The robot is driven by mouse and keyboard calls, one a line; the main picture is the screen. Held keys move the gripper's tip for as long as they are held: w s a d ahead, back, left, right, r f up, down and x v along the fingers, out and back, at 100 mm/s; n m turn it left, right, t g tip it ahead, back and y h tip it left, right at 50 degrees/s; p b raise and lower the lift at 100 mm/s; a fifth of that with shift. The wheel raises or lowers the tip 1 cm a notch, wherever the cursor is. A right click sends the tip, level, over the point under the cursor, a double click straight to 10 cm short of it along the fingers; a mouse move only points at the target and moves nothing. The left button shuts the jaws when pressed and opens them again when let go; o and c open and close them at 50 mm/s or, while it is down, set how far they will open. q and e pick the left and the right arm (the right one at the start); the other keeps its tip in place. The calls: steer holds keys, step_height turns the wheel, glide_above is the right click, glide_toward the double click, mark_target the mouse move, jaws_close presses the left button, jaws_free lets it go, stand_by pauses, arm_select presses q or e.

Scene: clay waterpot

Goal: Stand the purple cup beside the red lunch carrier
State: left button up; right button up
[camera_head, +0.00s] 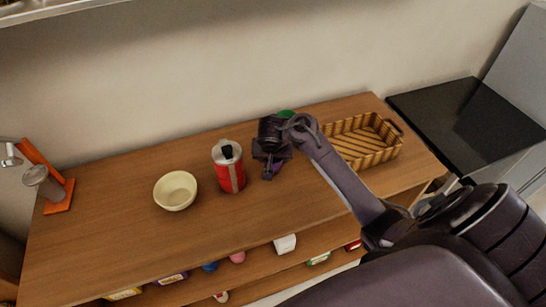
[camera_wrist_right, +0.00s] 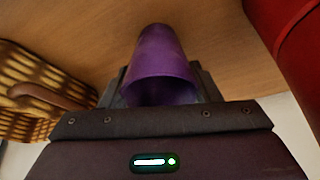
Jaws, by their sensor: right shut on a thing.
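The purple cup (camera_wrist_right: 160,60) is between the fingers of my right gripper (camera_wrist_right: 160,88) in the right wrist view, and the gripper is shut on it. In the head view only a little purple of the cup (camera_head: 277,167) shows below my right gripper (camera_head: 268,172). The red lunch carrier (camera_head: 229,169) stands upright on the wooden table just left of my right gripper, with a gap between. Its red side (camera_wrist_right: 300,50) shows at the right edge of the right wrist view. Whether the cup touches the table cannot be told. My left gripper is not in view.
A cream bowl (camera_head: 175,191) stands left of the carrier. A green thing (camera_head: 287,114) is partly hidden behind my gripper. The table front is clear.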

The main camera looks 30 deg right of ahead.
steer(key=o, duration=1)
steer(key=shift+f, duration=0.15)
steer(key=shift+r, duration=0.3)
steer(key=shift+p+v, duration=1.15)
steer(key=shift+v, duration=4.8)
steer(key=shift+s+a+f, duration=0.1)
